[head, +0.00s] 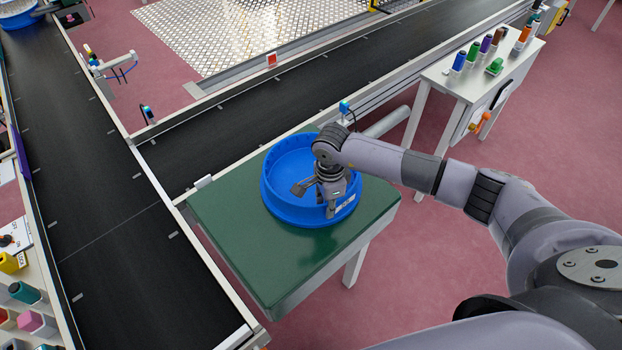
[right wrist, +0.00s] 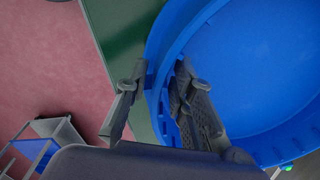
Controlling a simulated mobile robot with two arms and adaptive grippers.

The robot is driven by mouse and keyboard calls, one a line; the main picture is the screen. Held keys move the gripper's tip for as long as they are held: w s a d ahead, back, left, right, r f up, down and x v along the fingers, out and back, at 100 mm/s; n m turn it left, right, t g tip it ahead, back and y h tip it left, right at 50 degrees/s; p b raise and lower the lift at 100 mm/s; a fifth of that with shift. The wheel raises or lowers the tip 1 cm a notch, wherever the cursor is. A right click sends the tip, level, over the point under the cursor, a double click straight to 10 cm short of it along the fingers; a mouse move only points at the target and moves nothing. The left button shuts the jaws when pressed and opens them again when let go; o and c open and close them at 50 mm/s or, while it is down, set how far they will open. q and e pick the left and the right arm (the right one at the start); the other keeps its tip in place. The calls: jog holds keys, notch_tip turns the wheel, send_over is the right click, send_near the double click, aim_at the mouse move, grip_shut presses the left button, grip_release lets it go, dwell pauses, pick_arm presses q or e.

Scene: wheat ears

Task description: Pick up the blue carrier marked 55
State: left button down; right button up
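The blue carrier (head: 290,208) is a round, shallow, open tub standing on a green-topped table. A white label (head: 345,205) is on its outer wall; I cannot read the number. My right gripper (head: 316,198) is at the carrier's near right wall, pointing down, with its fingers spread. In the right wrist view the gripper (right wrist: 158,88) has one finger outside the carrier's wall (right wrist: 168,48) and the other on the inner side. A gap shows between the fingers; I cannot tell whether either touches the wall. My left gripper is out of view.
The green table (head: 225,228) adjoins black conveyors (head: 115,235) at the left and behind. Another blue round carrier (head: 16,18) is at the far left. A white table (head: 462,82) with several coloured bottles stands at the back right. The green table's near part is clear.

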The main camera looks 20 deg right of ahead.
grip_shut()
dwell(0.6)
jog(key=shift+w+r, duration=0.1)
